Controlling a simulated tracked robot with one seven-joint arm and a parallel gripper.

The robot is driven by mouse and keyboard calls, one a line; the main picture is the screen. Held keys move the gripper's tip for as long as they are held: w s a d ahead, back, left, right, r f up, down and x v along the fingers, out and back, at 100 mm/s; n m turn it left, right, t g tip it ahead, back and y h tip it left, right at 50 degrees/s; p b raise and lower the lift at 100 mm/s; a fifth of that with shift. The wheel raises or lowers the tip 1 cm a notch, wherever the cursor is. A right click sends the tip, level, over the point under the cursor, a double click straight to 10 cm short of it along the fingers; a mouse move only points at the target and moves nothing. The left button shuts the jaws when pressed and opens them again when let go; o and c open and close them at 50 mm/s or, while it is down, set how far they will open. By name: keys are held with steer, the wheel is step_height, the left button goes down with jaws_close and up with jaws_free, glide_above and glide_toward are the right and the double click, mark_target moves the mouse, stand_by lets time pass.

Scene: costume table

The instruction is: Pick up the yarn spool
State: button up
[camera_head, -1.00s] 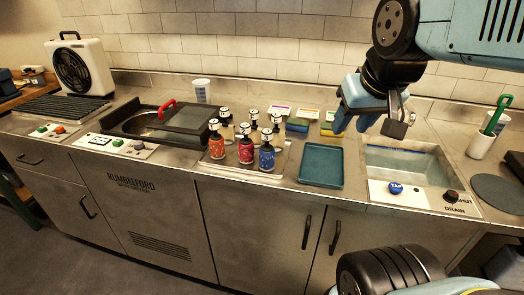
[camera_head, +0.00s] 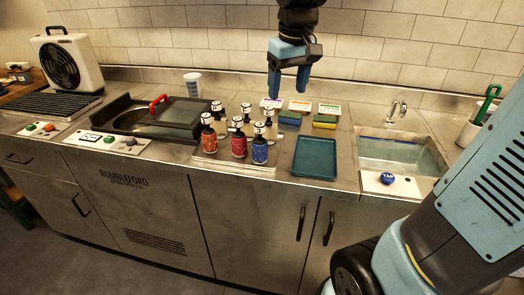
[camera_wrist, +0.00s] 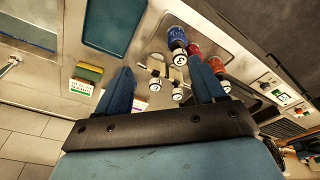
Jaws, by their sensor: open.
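I cannot make out a clear yarn spool in either view. My gripper (camera_head: 288,92) is open with nothing between its blue fingers, which point down above the back of the counter near the labelled cards. In the wrist view the gripper (camera_wrist: 160,62) has its fingers spread, with the bottle tops beyond them. Red (camera_head: 238,146) and blue (camera_head: 259,151) bottles with white-and-black tops stand on a metal tray, along with an orange-red bottle (camera_head: 209,142). A blue block (camera_head: 290,118) and a yellow-green block (camera_head: 325,122) lie near the cards, to the right of the bottles.
An empty teal tray (camera_head: 315,158) lies right of the bottles. A sink (camera_head: 400,155) with a tap is further right. A lidded basin (camera_head: 160,120) with a red handle and a white cup (camera_head: 193,84) are left. The tiled wall (camera_head: 400,40) rises behind.

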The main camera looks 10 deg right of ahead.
steer(key=n+g, duration=0.2)
glide_above(260, 124)
step_height(260, 124, down, 3)
step_height(260, 124, down, 14)
steer(key=shift+s+f, duration=0.1)
steer(key=shift+f, duration=0.05)
stand_by(0.4)
steer(key=shift+c, duration=0.5)
jaws_close()
